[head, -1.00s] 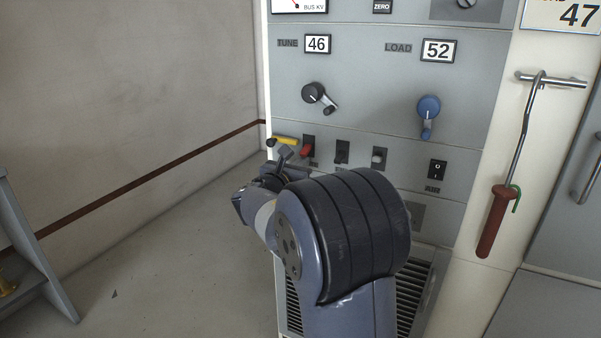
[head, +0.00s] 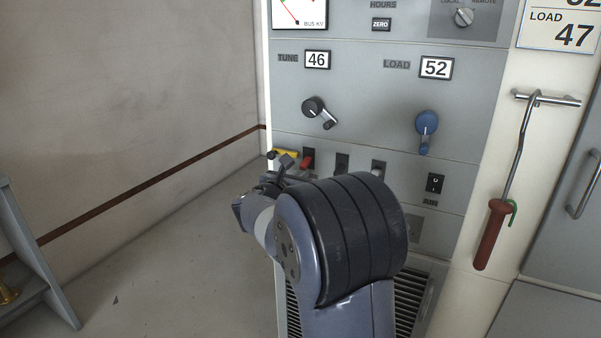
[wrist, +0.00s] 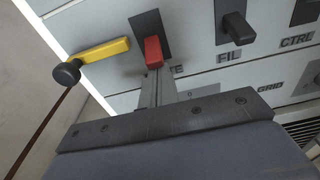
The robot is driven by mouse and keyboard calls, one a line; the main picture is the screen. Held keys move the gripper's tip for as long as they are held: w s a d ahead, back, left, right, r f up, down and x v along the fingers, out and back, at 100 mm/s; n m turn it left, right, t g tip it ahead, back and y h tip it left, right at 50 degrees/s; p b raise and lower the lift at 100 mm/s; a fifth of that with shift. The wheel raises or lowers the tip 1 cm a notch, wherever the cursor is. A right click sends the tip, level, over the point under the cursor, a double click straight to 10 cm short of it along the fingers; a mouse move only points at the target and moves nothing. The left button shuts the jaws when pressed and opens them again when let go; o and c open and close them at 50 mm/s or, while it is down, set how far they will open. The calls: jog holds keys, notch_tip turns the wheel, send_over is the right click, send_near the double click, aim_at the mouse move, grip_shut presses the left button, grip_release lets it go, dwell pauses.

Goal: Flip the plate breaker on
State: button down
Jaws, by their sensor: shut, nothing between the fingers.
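The plate breaker appears to be the red-handled lever (wrist: 153,52) on a black plate in the wrist view; only the end of its label shows, the rest hidden behind my fingers. Its red handle sits at the lower part of the black plate. It also shows in the head view (head: 307,160), left of the black switches. My gripper (wrist: 155,84) is shut and empty, its fingertips just below the red handle; I cannot tell whether they touch it. In the head view my gripper (head: 286,162) is partly hidden by my own arm.
A yellow bar with a black knob (wrist: 94,62) sits close left of the red lever. The black FIL switch (wrist: 236,28) is close on its right. A white-tipped switch (head: 378,168) and a rocker switch (head: 435,184) are further right. A red-handled hook (head: 495,233) hangs beside the panel.

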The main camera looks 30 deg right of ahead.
aim_at(303, 166)
jog(key=shift+r+p, duration=0.4)
jog(key=shift+p, duration=0.85)
jog(key=r+g+y+p, duration=0.1)
jog(key=p, duration=0.4)
jog(key=shift+s+a+r+y+p, duration=0.1)
jog(key=shift+r+y+p, duration=0.05)
jog(key=shift+y+p, duration=0.2)
jog(key=r+g+y+p, duration=0.1)
jog(key=p, duration=0.6)
jog(key=shift+a+g+y+p, duration=0.1)
jog(key=shift+g+y+p, duration=0.2)
jog(key=shift+y+p, duration=0.05)
jog(key=shift+f+b, duration=0.55)
jog(key=shift+b, duration=0.15)
jog(key=shift+r+p, duration=0.75)
jog(key=shift+r, duration=0.2)
